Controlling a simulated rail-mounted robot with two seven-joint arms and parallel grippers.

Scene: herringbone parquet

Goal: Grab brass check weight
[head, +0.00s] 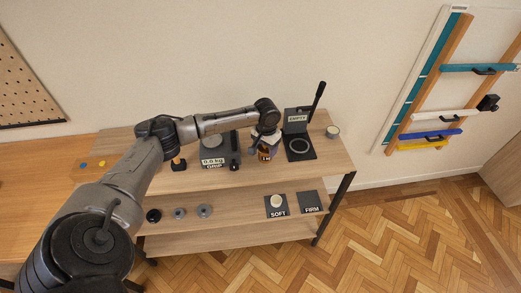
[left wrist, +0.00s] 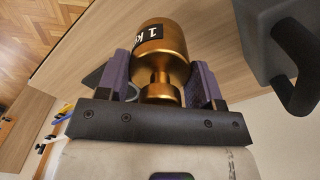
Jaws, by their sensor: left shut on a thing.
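The brass check weight (left wrist: 165,45) fills the middle of the left wrist view, with a black "1 k…" label on its wide body and a narrow neck towards me. My left gripper (left wrist: 161,80) is shut on it, with one purple-grey finger pad on each side. In the head view, the weight (head: 265,154) shows small and partly hidden below my left gripper (head: 264,142), over the top shelf (head: 210,182). I cannot tell whether it touches the shelf. My right gripper is not in view.
Left of the weight is a scale reading 0.0 kg (head: 213,162); right of it stands a lever press marked EMPTY (head: 300,148). A small round tin (head: 332,132) is farther right. The lower shelf holds dark discs (head: 179,213) and pads marked SOFT (head: 277,213) and FIRM (head: 311,209).

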